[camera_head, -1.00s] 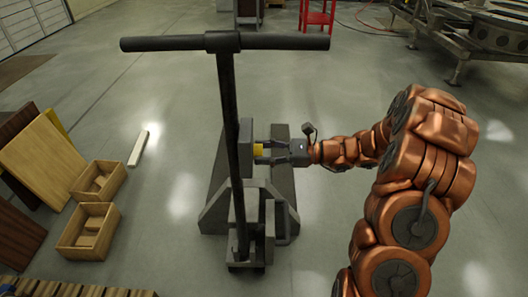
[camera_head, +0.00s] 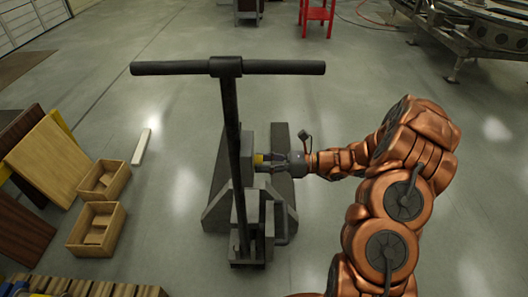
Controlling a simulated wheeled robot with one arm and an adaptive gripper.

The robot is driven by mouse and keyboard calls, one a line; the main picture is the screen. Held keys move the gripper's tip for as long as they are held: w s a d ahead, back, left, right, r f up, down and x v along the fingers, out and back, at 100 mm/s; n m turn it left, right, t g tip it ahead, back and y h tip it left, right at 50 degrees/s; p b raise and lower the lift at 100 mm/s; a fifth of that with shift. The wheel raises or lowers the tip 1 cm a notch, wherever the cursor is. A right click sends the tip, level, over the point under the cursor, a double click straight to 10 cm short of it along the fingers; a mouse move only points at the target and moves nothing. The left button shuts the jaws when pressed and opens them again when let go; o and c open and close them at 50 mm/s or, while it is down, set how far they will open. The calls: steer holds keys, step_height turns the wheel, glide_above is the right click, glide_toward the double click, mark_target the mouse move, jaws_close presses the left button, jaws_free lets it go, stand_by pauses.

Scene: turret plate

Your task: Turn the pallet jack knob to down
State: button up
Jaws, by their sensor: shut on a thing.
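The pallet jack (camera_head: 264,215) stands on the floor in the middle, dark grey, with an upright post and a T-shaped handle (camera_head: 290,68) on top. My gripper (camera_head: 268,161) reaches in from the right at the knob's level and is shut on the knob. The fingers partly cover the knob, so its turned position cannot be told. My copper arm comes from the lower right.
Open wooden boxes (camera_head: 84,244) and leaning boards (camera_head: 50,158) are at the left. A white bar (camera_head: 141,147) lies on the floor. A red stand (camera_head: 317,14) and a metal structure (camera_head: 480,35) are at the back. The floor right of the jack is clear.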

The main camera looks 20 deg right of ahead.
steer(key=shift+m+p, duration=2.9)
steer(key=shift+p, duration=0.8)
steer(key=o, duration=1.1)
steer(key=shift+o, duration=0.2)
steer(key=v, duration=1.2)
